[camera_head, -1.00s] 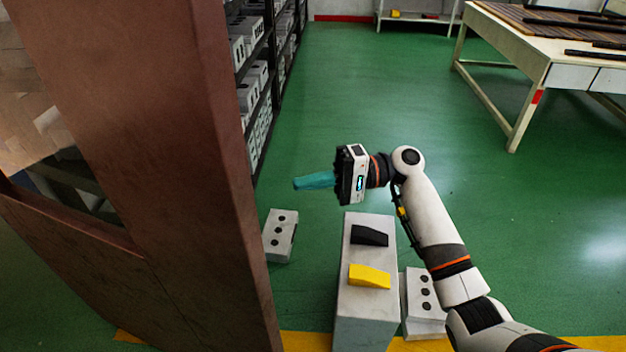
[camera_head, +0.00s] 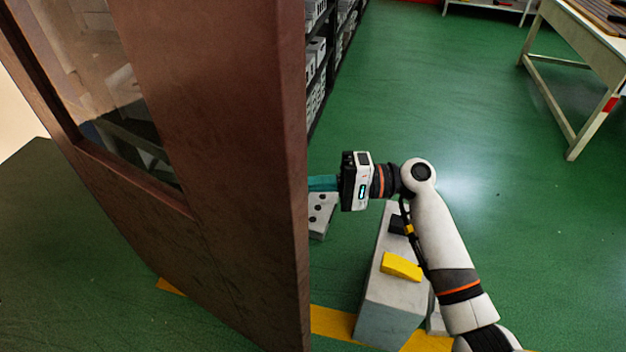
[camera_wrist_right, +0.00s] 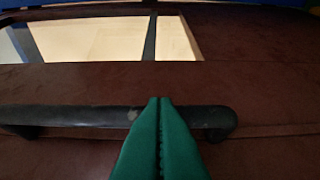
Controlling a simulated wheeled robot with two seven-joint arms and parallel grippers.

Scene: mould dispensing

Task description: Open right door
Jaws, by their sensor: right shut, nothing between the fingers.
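The brown door (camera_head: 235,150) with a window stands swung open, its long vertical edge toward me in the head view. The wrist view shows a face of the door (camera_wrist_right: 255,75) with a black bar handle (camera_wrist_right: 70,116) across it. My right gripper (camera_head: 322,183) is at the far side of the door's edge, its tips hidden by the door in the head view. Its teal fingers (camera_wrist_right: 160,100) are shut, empty and overlap the right part of the handle in the wrist view. I cannot tell whether they touch it. My left gripper is not in view.
A grey block (camera_head: 384,290) with a yellow wedge (camera_head: 402,266) and a black wedge stands below my right forearm. Another grey block (camera_head: 320,222) with holes is beside the door edge. Shelves (camera_head: 322,60) stand behind the door; a table (camera_head: 580,55) is at upper right. Green floor between is clear.

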